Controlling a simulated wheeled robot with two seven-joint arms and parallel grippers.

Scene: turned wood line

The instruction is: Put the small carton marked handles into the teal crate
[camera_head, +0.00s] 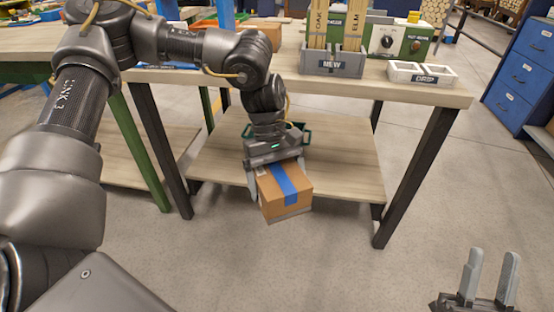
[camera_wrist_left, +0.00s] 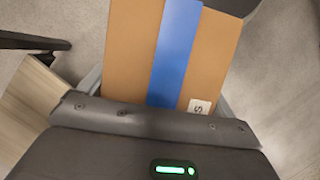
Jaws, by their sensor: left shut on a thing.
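My left gripper (camera_head: 277,174) is shut on a brown carton (camera_head: 270,194) with a blue tape stripe. It holds the carton in the air in front of the table's lower shelf. The left wrist view shows the carton (camera_wrist_left: 128,50) close up, with a white label mostly cut off from reading. A dark green or teal crate (camera_head: 306,135) shows only in part behind the left gripper, at the lower shelf; most of it is hidden. My right gripper (camera_head: 494,256) is open and empty at the lower right.
Blue drawers (camera_head: 525,62) stand at right. The front floor is clear.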

